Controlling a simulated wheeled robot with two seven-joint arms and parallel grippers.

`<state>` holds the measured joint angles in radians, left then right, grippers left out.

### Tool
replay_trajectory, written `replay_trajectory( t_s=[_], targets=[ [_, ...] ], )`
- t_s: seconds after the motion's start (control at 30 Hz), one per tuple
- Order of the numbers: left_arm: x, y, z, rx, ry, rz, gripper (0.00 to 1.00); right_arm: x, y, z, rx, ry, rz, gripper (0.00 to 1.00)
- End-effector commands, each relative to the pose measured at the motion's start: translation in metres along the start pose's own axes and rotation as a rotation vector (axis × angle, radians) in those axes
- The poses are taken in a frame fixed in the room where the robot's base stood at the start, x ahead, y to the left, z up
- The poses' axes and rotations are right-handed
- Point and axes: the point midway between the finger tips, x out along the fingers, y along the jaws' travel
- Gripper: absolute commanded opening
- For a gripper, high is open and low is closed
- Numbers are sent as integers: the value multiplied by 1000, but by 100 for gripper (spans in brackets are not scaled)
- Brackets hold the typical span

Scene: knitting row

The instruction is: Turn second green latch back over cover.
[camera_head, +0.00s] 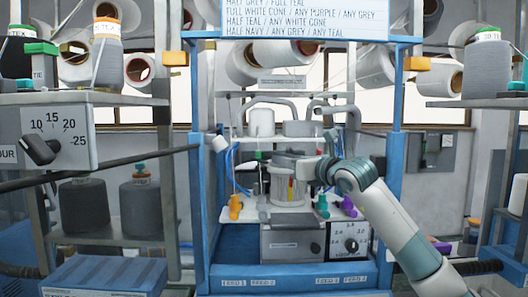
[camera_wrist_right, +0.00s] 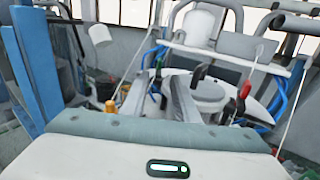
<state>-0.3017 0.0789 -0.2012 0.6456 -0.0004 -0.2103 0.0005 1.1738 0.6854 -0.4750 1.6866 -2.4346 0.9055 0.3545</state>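The machine's drum (camera_head: 288,187) stands in the blue frame, with red and yellow parts inside. Its grey round cover (camera_wrist_right: 208,92) shows in the wrist view. Another green part (camera_wrist_right: 158,83) stands at the far left of the cover in the wrist view. My right gripper (camera_head: 287,162) reaches leftward over the drum's top. In the wrist view its grey fingers (camera_wrist_right: 162,97) appear apart, with the green part seen between them; contact cannot be told. My left gripper is not in view.
A dial box (camera_head: 349,242) sits below. Blue posts (camera_head: 205,180) flank the machine. A dark rod (camera_head: 100,164) crosses at left. Blue tubes and a white cone (camera_head: 261,122) are behind.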

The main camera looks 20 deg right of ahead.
Motion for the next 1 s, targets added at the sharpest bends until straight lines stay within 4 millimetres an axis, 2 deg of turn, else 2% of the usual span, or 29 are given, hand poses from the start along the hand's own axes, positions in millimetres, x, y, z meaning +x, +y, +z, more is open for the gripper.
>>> replay_trajectory(
  t_s=[0.03,0.2,0.5,0.7,1.0],
  targets=[
    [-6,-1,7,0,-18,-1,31,7,1,3,2,1,1,27],
    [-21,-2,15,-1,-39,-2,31,39,1,4,1,3,0,27],
    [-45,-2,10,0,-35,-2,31,89,1,3,0,3,0,27],
    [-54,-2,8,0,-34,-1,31,110,0,2,1,2,0,27],
    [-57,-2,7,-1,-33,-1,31,118,0,0,-1,0,0,27]
  ],
)
